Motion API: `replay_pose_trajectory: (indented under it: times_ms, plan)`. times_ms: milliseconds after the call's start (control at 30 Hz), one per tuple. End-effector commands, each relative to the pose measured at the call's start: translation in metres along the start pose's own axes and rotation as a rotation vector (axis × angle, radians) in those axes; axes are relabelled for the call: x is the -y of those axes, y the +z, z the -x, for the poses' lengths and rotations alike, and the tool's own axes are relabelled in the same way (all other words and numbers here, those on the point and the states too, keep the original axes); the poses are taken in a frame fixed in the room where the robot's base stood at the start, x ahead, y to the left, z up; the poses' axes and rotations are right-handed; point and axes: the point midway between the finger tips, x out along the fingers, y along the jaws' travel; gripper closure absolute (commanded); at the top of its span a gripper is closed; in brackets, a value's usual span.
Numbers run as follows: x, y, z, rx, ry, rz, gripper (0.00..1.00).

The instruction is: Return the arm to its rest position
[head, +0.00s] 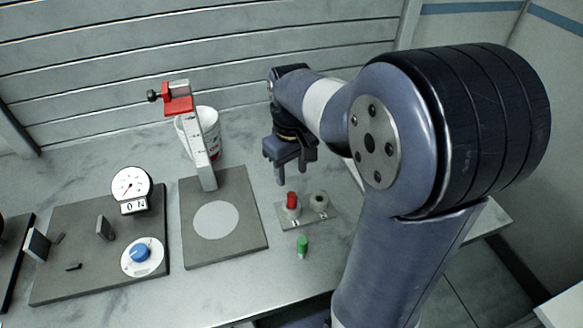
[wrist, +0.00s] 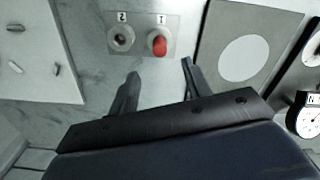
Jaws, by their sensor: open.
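My gripper (head: 292,166) is open and empty, held above the bench behind the small two-hole plate (head: 310,222). In the wrist view the fingers of my gripper (wrist: 160,82) stand apart, with bare bench between them. A red peg (head: 292,199) stands in the left hole of the plate in the head view; the other hole is empty. The red peg (wrist: 159,45) also shows in the wrist view, in the hole marked 1, beyond the fingertips. A green peg (head: 302,247) stands on the bench in front of the plate.
A grey board with a pale disc (head: 216,220) and an upright post with a red clamp (head: 178,104) stands left of the plate. Behind the post is a white bucket (head: 208,127). Further left is a board with a gauge (head: 132,185) and blue knob (head: 139,253).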

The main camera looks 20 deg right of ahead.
Motion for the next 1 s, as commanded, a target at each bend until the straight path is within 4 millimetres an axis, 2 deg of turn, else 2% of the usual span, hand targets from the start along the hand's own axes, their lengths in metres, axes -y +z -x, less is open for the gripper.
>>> replay_pose_trajectory:
  times_ms: [200,333,467,800,933,1000]
  plan:
    - [0.000,0.000,-0.001,0.001,0.000,0.000,0.53]
    - [0.000,0.000,-0.010,0.002,-0.001,0.000,0.53]
    - [0.000,0.001,-0.030,0.005,-0.002,0.000,0.53]
    - [0.000,0.001,-0.094,0.005,-0.002,0.000,0.53]
    - [0.000,0.001,-0.110,0.004,-0.001,0.000,0.53]
    - [0.000,0.000,-0.102,-0.001,0.000,0.000,0.53]
